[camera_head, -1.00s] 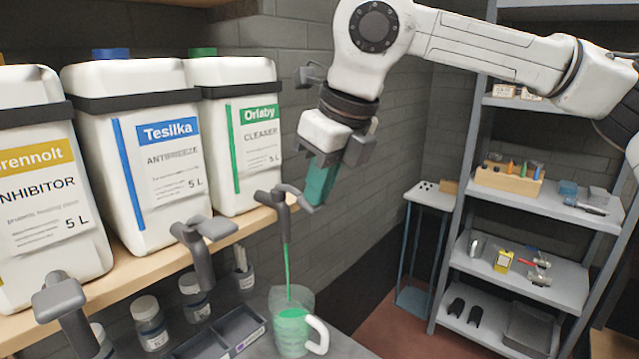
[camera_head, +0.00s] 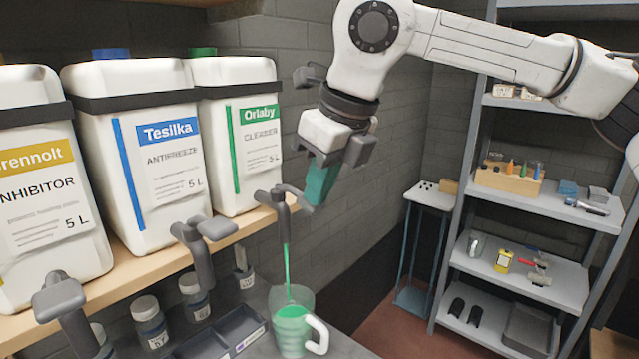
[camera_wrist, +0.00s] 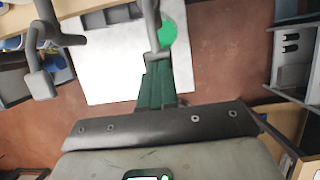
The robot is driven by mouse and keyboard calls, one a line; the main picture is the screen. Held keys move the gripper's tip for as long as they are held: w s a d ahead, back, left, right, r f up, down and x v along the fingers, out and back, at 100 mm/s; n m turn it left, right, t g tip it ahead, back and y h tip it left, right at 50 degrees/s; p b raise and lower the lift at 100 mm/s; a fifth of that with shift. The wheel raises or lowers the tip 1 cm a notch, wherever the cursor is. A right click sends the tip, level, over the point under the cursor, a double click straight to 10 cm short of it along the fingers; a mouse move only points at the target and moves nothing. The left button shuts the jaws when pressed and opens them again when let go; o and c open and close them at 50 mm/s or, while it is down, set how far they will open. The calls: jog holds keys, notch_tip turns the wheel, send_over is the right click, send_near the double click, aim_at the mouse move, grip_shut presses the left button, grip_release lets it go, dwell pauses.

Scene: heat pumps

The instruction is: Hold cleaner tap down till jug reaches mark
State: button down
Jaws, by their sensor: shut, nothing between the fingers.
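The cleaner container (camera_head: 262,180), white with a green "Orlaby" label, stands at the right end of the wooden shelf. Its grey tap (camera_head: 272,197) has a lever tilted down to the right. My gripper (camera_head: 310,198) has green fingers, shut and empty, with the tips against the lever's end. The fingers also show in the wrist view (camera_wrist: 157,75), just below the tap (camera_wrist: 153,30). A thin green stream falls from the tap into the clear jug (camera_head: 292,330). Green liquid fills roughly the jug's lower half. The jug's white handle points right. I cannot make out a mark on it.
The antifreeze container (camera_head: 140,150) and inhibitor container (camera_head: 45,190) stand to the left, each with its own tap. Small bottles (camera_head: 150,325) and a dark divided tray (camera_head: 225,335) sit below. A grey shelf unit (camera_head: 540,200) stands at right.

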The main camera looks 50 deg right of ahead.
jog(key=shift+r, duration=0.1)
jog(key=shift+r+p, duration=0.35)
jog(key=shift+r, duration=0.35)
jog(key=shift+r+p, duration=0.35)
jog(key=shift+r, duration=0.1)
jog(key=w+r+p+v, duration=0.1)
jog(key=w+v, duration=0.1)
jog(key=v, duration=1.1)
jog(key=shift+w, duration=0.2)
jog(key=shift+f, duration=0.1)
dwell(0.8)
